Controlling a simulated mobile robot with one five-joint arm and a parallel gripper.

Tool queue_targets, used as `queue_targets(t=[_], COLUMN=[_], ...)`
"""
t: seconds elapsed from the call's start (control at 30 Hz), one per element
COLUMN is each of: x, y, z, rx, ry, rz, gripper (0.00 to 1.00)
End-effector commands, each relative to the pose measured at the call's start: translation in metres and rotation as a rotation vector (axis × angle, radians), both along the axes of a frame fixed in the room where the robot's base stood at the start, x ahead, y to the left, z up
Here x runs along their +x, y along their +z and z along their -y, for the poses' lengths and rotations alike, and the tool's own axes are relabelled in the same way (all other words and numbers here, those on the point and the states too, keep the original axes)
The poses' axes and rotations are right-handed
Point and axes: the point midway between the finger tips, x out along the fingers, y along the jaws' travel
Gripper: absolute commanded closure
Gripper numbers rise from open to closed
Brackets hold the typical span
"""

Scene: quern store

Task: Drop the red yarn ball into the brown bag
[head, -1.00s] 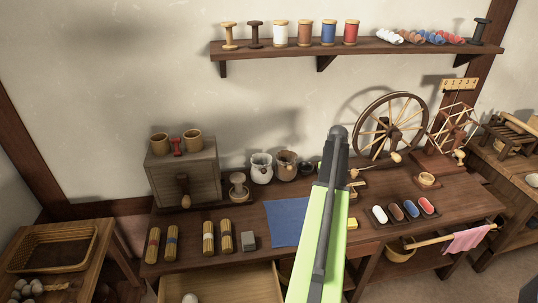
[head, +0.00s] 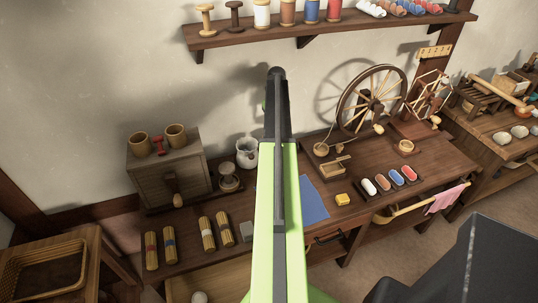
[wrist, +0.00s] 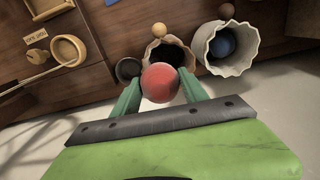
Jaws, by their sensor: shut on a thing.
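The red yarn ball (wrist: 159,83) is held between the green fingers of my gripper (wrist: 159,78), which is shut on it. In the wrist view the brown bag (wrist: 149,51) stands open just beyond the ball, and the ball overlaps the near part of its rim. I cannot tell how high the ball is over the bag. In the head view my arm hides the brown bag, the ball and most of my gripper.
A white bag (wrist: 244,64) holding a blue ball (wrist: 222,43) stands right of the brown bag in the wrist view. A small dark pot (wrist: 128,69) is on its left. In the head view a spinning wheel (head: 372,100) stands right of my arm, and a shelf (head: 300,31) hangs above.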

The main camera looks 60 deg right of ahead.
Motion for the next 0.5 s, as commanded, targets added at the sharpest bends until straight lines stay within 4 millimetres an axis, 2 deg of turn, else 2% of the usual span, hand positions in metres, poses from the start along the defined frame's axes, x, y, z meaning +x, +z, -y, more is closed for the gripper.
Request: queue_targets(t=[0.03, 0.2, 0.5], x=[0.000, -0.001, -0.001], y=[-0.015, -0.038, -0.040], z=[0.000, 0.000, 0.001], rx=[0.000, 0.000, 0.000], ry=[0.000, 0.000, -0.001], rz=[0.000, 0.000, 0.000], gripper=[0.89, 0.89, 0.89])
